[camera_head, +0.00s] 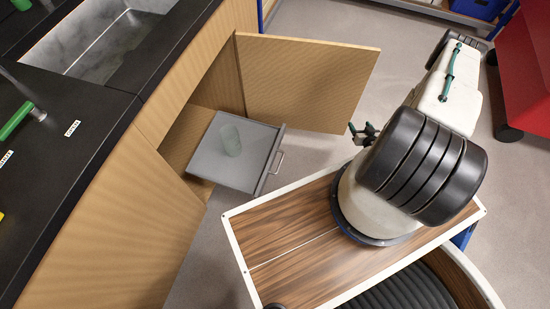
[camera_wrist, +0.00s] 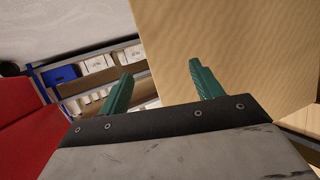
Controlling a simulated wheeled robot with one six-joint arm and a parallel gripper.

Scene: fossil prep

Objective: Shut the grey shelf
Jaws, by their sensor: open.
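The grey shelf (camera_head: 218,170) is pulled out of the wooden cabinet under the black counter in the head view. It has a handle (camera_head: 277,162) on its front edge, and a greenish see-through cup-like object (camera_head: 230,140) is on it. The cabinet door (camera_head: 305,75) stands wide open beside the shelf. My gripper (camera_head: 364,132) is to the right of the shelf, apart from it and near the door's lower right corner. In the wrist view my gripper (camera_wrist: 162,82) has its two green fingers spread with nothing between them. The wooden panel (camera_wrist: 235,50) fills much of that view.
A sink (camera_head: 105,38) is set in the black counter (camera_head: 70,120). A red cabinet (camera_head: 525,70) stands at the right. A rack with a blue bin (camera_wrist: 60,75) shows in the wrist view. Grey floor (camera_head: 310,153) is clear between shelf and gripper.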

